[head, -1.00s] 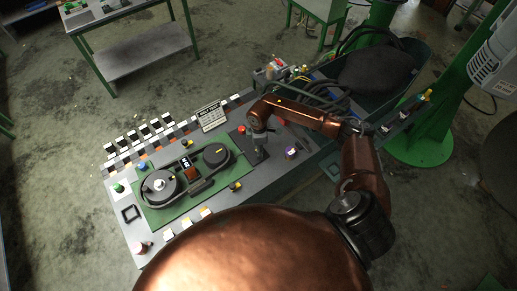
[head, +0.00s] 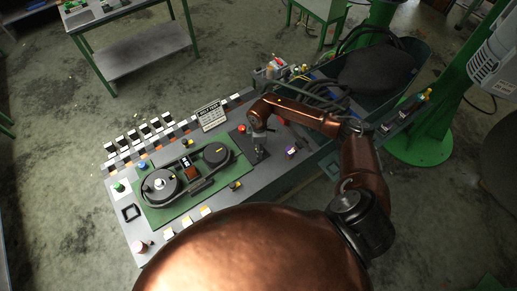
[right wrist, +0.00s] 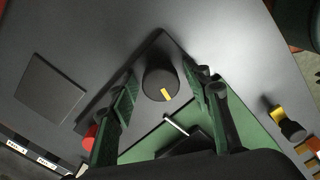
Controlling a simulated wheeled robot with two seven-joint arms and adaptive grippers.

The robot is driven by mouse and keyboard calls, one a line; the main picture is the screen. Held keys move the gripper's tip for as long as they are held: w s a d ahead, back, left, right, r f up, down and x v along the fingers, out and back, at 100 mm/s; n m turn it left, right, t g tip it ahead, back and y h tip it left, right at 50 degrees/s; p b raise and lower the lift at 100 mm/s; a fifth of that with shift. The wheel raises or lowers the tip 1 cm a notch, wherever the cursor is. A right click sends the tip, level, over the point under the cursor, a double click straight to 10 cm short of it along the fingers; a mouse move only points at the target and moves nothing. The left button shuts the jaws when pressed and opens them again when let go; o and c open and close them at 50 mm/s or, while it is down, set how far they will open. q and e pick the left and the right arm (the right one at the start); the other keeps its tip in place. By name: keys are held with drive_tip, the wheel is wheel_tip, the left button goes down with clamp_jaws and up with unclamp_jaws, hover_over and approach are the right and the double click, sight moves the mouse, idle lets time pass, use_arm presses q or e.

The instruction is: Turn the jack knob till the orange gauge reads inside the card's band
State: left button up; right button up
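A round black knob with a yellow mark (right wrist: 160,82) stands on a dark plate in the right wrist view. My right gripper (right wrist: 165,105) has its two green fingers spread, one on each side of the knob, with gaps visible between fingers and knob. In the head view my right gripper (head: 258,154) is over the dark plate (head: 244,141) at the right of the console, hiding the knob. A printed card (head: 212,115) stands at the console's back edge. A small dark display (head: 187,161) sits between two round discs; its reading is too small to tell. My left gripper is out of view.
A red button (right wrist: 89,136) stands left of the fingers, and a black-and-yellow knob (right wrist: 290,128) at right. The green board (head: 150,216) carries the two discs. White switches (head: 144,132) line the back edge. A green bin with a dark load (head: 375,70) is behind my right arm.

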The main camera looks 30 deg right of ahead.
drive_tip(key=shift+r, duration=0.15)
wheel_tip(320, 180, up, 12)
drive_tip(key=shift+f, duration=0.2)
idle(0.4)
idle(0.4)
